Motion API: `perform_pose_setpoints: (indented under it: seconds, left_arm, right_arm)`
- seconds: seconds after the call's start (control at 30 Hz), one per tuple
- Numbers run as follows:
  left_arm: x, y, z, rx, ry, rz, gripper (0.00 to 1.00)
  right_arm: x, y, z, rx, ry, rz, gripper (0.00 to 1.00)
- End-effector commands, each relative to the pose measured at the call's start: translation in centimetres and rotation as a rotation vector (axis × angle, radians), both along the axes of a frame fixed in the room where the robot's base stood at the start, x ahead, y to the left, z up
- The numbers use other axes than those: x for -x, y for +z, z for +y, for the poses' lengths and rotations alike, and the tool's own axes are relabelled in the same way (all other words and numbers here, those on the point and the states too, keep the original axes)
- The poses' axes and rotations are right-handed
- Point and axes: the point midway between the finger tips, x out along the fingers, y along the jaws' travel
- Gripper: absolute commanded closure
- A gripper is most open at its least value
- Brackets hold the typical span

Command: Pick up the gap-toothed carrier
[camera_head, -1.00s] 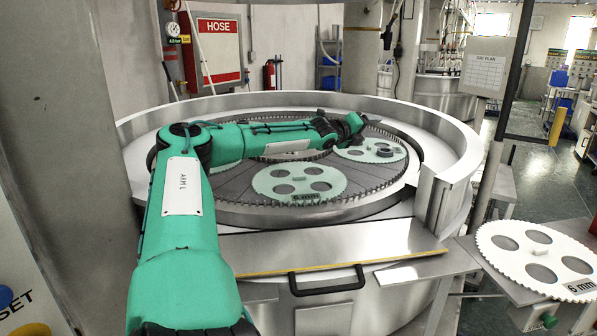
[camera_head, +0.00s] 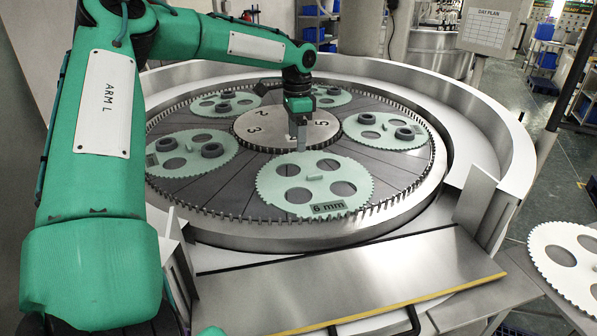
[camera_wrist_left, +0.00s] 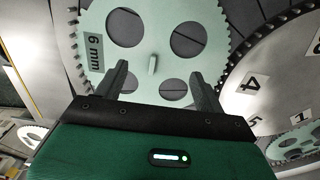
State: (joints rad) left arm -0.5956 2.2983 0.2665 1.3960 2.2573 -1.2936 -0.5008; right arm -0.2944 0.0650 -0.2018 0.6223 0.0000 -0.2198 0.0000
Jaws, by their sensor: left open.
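Several pale green toothed carriers lie on the round lapping plate. The front carrier (camera_head: 320,196) has four round holes, a small central grip and a "6 mm" label; it fills much of the left wrist view (camera_wrist_left: 155,35). My left gripper (camera_head: 299,142) points down just above this carrier's far edge. In the left wrist view the open, empty fingers (camera_wrist_left: 160,82) stand apart on either side of the central grip (camera_wrist_left: 153,64). I cannot make out which carrier has a gap in its teeth. My right gripper is not in view.
The other carriers, such as the right one (camera_head: 408,143) and left one (camera_head: 222,138), carry dark rings. A numbered steel hub (camera_head: 270,126) is in the middle. A raised steel rim (camera_head: 480,110) surrounds the plate. A white carrier (camera_head: 552,264) lies outside it at right.

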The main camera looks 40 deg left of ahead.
Motion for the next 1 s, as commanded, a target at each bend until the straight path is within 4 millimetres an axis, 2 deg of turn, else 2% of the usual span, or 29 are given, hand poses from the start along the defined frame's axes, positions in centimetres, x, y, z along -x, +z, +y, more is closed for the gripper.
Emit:
perform_pose_setpoints:
  seconds: [0.07,0.13,0.3,0.4,0.57,0.73,1.0]
  left_arm:
    - [0.1,-1.2,-0.1,-0.001,-0.003,0.005,0.29]
    - [0.1,-2.6,-0.1,-0.002,-0.003,0.005,0.29]
    - [0.1,-5.8,-0.1,-0.001,-0.003,0.003,0.29]
    - [0.0,-6.9,-0.1,-0.001,-0.003,0.000,0.29]
    - [0.0,-7.6,0.0,-0.003,-0.003,-0.001,0.29]
    - [-0.1,-9.2,0.5,-0.004,-0.003,0.002,0.29]
    - [-0.3,-12.2,0.6,-0.003,-0.003,-0.002,0.29]
  right_arm:
    - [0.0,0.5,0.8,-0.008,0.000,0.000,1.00]
    - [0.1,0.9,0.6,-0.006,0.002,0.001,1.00]
    - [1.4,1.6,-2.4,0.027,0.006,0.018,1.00]
    - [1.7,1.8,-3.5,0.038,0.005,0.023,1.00]
    - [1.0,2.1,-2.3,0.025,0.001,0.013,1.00]
    - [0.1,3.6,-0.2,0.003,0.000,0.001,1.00]
    - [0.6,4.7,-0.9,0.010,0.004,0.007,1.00]
